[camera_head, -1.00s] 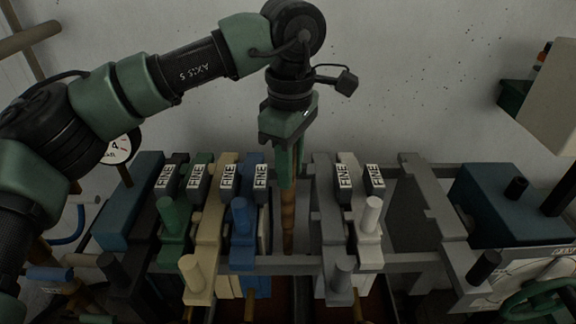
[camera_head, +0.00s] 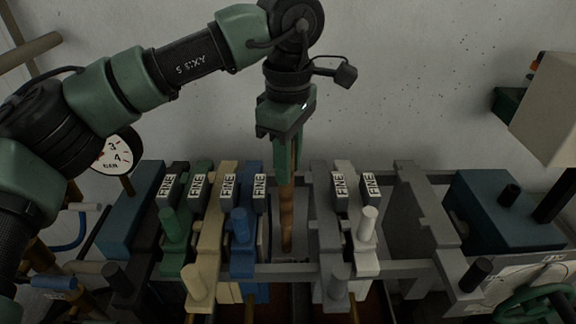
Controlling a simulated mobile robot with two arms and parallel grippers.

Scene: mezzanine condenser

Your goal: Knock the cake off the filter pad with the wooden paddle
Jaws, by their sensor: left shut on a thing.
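My left gripper (camera_head: 286,160) points straight down from the arm that comes in from the left. It is shut on the wooden paddle (camera_head: 287,218), whose brown, ridged shaft hangs below the fingers. The paddle stands in the gap between the blue plate (camera_head: 243,262) and the grey plate (camera_head: 327,245) of the filter press. Its lower end is down between the plates, and I cannot tell whether it touches either one. A pale strip (camera_head: 264,225) shows on the gap side of the blue plate and may be the filter pad. I cannot make out the cake. My right gripper is not in view.
Green, tan and blue plates with FINE labels stand left of the gap; grey and white plates (camera_head: 366,235) stand right. A dark teal end block (camera_head: 505,210) is at the right, with a green handwheel (camera_head: 535,304). A gauge (camera_head: 115,152) is behind my arm.

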